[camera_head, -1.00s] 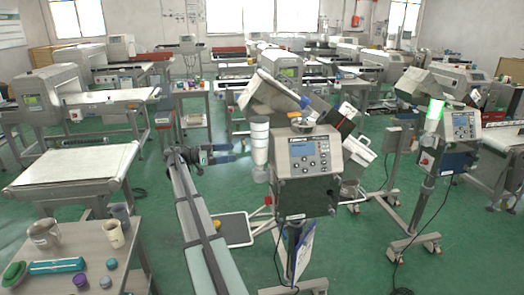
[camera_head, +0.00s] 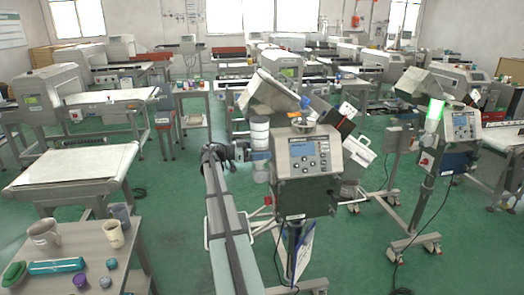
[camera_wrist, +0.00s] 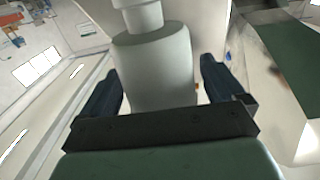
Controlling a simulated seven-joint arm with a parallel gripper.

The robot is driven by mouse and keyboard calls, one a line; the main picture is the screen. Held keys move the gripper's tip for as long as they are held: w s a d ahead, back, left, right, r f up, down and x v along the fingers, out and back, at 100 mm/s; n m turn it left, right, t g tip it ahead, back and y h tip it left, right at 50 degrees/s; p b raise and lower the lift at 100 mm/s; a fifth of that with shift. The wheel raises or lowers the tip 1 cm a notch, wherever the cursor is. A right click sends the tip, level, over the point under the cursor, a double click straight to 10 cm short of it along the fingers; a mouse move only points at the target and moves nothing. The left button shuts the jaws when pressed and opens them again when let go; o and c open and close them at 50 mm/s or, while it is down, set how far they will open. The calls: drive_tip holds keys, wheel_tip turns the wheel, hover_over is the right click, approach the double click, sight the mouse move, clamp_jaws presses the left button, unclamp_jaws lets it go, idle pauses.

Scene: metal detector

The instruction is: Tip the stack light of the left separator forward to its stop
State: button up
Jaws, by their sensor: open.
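The left separator (camera_head: 309,151) stands right of centre in the head view, with a grey panel and a small blue screen. Its stack light (camera_head: 260,133) is a pale, upright column of stacked segments on its left side. In the wrist view the stack light (camera_wrist: 155,65) stands between the two dark fingers. My gripper (camera_wrist: 160,90) is open around the stack light, one finger on each side, with a gap visible at least on the right. In the head view my gripper (camera_head: 258,156) is at the column's lower part, partly hidden by it.
A second separator (camera_head: 460,130) with a lit green stack light (camera_head: 434,115) stands to the right. A side table (camera_head: 60,262) with cups and small items is at lower left. A conveyor (camera_head: 75,165) stands at left. Green floor is open between them.

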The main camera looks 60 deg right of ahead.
drive_tip(key=shift+s+d, duration=0.15)
drive_tip(key=shift+d, duration=0.05)
drive_tip(key=shift+c, duration=0.4)
drive_tip(key=shift+a, duration=0.1)
drive_tip(key=c, duration=1.3)
